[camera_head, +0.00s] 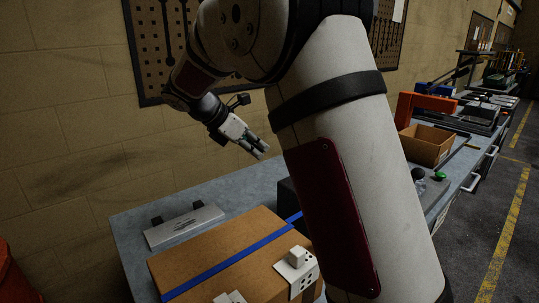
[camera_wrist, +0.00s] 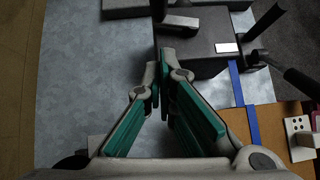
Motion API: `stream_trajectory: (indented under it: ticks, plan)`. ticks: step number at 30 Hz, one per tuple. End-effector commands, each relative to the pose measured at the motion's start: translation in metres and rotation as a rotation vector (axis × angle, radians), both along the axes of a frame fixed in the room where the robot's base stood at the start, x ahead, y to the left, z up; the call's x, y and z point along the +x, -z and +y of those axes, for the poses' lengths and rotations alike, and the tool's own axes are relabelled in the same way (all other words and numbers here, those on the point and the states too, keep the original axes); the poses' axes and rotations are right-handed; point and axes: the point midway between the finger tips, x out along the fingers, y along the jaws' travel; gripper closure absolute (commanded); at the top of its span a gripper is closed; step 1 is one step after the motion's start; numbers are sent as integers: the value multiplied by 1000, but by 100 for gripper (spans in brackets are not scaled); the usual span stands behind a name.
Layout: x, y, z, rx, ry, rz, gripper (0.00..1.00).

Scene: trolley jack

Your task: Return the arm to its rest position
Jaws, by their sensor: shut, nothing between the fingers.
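My arm fills much of the head view, bent at the top, with its large white link in front of the bench. My gripper (camera_head: 259,150) hangs above the bench near the wall, pointing down and to the right. In the wrist view my gripper (camera_wrist: 160,82) has its teal-padded fingers brought together at the tips, with nothing between them. It is apart from the things below it. No trolley jack is clearly recognisable in either view.
Below are a grey bench (camera_head: 128,228), a cardboard box (camera_head: 215,262) with a blue strap and a white perforated block (camera_head: 297,268), and a light grey plate (camera_head: 184,226). A dark box (camera_wrist: 200,47) lies beyond the fingertips. An open carton (camera_head: 428,148) stands right; pegboards hang behind.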

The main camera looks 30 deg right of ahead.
Motion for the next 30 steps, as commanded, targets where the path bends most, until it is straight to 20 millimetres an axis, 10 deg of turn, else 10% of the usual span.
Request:
stream_trajectory:
  ticks: [16,30]
  plan:
    - [-19,-29,17,38,42,-45,100]
    - [-198,-89,38,451,588,-488,100]
